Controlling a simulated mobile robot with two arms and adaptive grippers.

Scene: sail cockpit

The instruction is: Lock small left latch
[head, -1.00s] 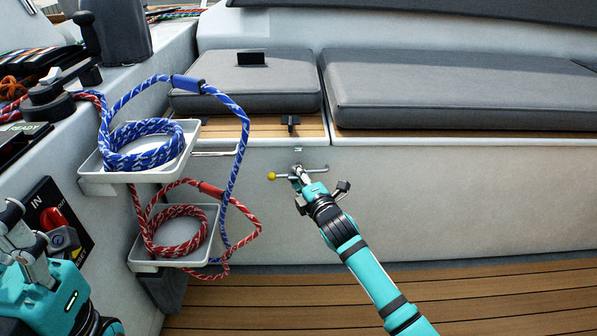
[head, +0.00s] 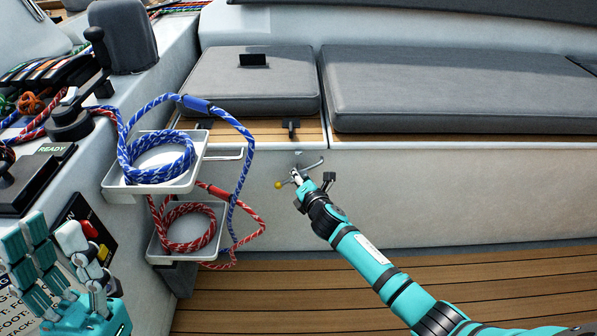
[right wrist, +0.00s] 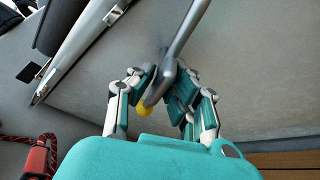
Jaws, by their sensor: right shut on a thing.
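The small left latch is a thin metal lever with a yellow knob (head: 278,185) on the pale locker front, below the left cushion. The lever is tilted, knob end low at left and bent end (head: 318,162) higher at right. My right gripper (head: 297,178) is shut on the lever near its middle. The fingers partly hide the lever's pivot. My left gripper (head: 55,250) is open and empty at the lower left.
Two white trays (head: 112,191) with coiled blue and red ropes (head: 160,160) stand left of the latch, with a rope loop hanging near it. Grey cushions (head: 430,90) lie above on the wooden-edged seat. The wooden floor (head: 250,300) is clear.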

